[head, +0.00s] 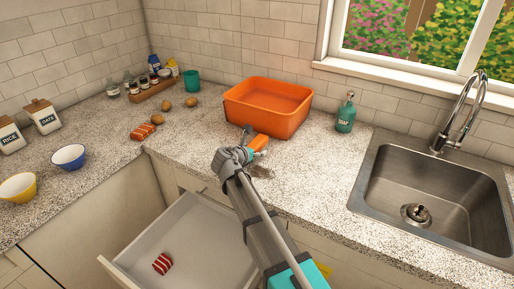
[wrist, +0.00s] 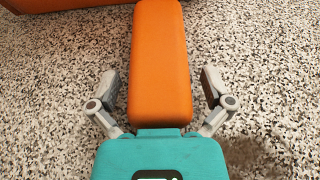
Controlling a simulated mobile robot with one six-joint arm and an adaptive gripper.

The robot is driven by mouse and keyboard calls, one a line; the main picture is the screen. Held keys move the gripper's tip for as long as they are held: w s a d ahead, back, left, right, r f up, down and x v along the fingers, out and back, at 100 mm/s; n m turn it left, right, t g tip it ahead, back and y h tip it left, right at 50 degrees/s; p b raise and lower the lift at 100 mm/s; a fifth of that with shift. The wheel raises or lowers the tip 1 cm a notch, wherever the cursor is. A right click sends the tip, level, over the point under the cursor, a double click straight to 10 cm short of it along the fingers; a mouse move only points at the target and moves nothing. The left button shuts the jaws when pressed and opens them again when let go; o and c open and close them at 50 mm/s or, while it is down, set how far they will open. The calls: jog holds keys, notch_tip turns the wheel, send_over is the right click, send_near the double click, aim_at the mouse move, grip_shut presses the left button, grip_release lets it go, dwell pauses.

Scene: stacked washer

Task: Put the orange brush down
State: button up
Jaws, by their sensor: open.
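The orange brush (head: 259,143) lies on the speckled counter just in front of the orange tub. In the wrist view the brush (wrist: 160,65) shows as a long orange block running away from my gripper's teal body. My gripper (head: 254,142) is open at the brush. In the wrist view the two grey fingers of my gripper (wrist: 160,88) stand on either side of the brush, with a gap on each side. The near end of the brush meets the teal body in the picture; whether they touch I cannot tell.
The orange tub (head: 265,106) stands close behind the brush. A soap bottle (head: 346,114) and the sink (head: 432,200) are to the right. An open drawer (head: 185,245) holding a red striped item (head: 163,263) juts out below left. Bare counter (head: 205,140) lies left of my gripper.

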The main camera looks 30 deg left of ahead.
aim_at(256, 141)
jog(key=c, duration=1.2)
jog(key=shift+r, duration=0.15)
notch_tip(256, 141, up, 3)
jog(key=p, duration=0.3)
jog(key=s+d+r+p, duration=0.8)
jog(key=s+r+p, duration=0.1)
jog(key=s+p, duration=0.1)
jog(key=shift+s+d+r, duration=0.3)
jog(key=shift+s+r, duration=0.05)
jog(key=shift+s, duration=0.15)
